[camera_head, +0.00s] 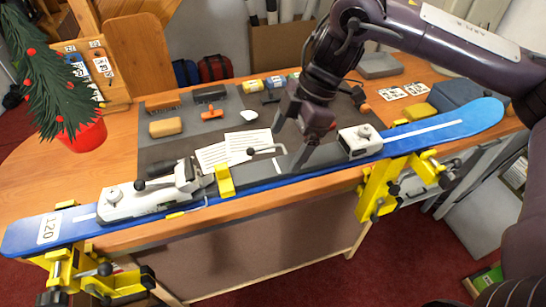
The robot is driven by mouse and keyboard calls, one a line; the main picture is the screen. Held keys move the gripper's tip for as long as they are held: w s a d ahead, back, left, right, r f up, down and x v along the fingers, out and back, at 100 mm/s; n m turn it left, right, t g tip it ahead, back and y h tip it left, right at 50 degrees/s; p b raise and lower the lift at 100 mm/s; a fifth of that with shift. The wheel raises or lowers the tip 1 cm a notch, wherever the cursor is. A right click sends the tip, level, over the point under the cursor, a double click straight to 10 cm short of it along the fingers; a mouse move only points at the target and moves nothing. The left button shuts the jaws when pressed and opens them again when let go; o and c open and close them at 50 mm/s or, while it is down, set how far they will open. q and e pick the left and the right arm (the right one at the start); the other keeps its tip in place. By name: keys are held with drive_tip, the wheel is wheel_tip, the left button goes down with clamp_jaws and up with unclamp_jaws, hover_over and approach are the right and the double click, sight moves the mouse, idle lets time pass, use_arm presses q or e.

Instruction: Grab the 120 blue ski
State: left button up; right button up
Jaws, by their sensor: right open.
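The blue ski (420,138) labelled 120 (48,228) lies lengthwise along the front edge of the bench in the head view, from the lower left to the raised tip at the right. A binding heel or toe piece (150,192) sits on its left part, and a second white piece (360,141) sits right of the middle. Yellow clamps (385,185) hold it at both ends. My right gripper (295,158) is open, pointing down at the ski's middle between the binding pieces. I cannot tell whether its fingers touch the ski. My left gripper is out of view.
A small decorated tree in a red pot (82,134) stands at the left. A blue-grey box (455,95) is at the right.

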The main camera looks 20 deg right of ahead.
sight(277, 165)
drive_tip(key=f+p, duration=0.1)
drive_tip(key=s+a+f+p, duration=0.1)
drive_tip(key=shift+s+a+f, duration=0.1)
drive_tip(key=shift+s+f, duration=0.05)
drive_tip(key=shift+f, duration=0.15)
drive_tip(key=x, duration=0.1)
drive_tip(key=p+x, duration=0.1)
drive_tip(key=shift+w+f, duration=0.2)
drive_tip(key=shift+f, duration=0.05)
drive_tip(key=shift+w+a+f, duration=0.1)
drive_tip(key=shift+a+f, duration=0.1)
drive_tip(key=shift+f, duration=0.15)
drive_tip(key=c, duration=1.1)
clamp_jaws()
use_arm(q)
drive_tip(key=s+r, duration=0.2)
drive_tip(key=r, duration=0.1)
use_arm(e)
drive_tip(key=shift+r, duration=0.2)
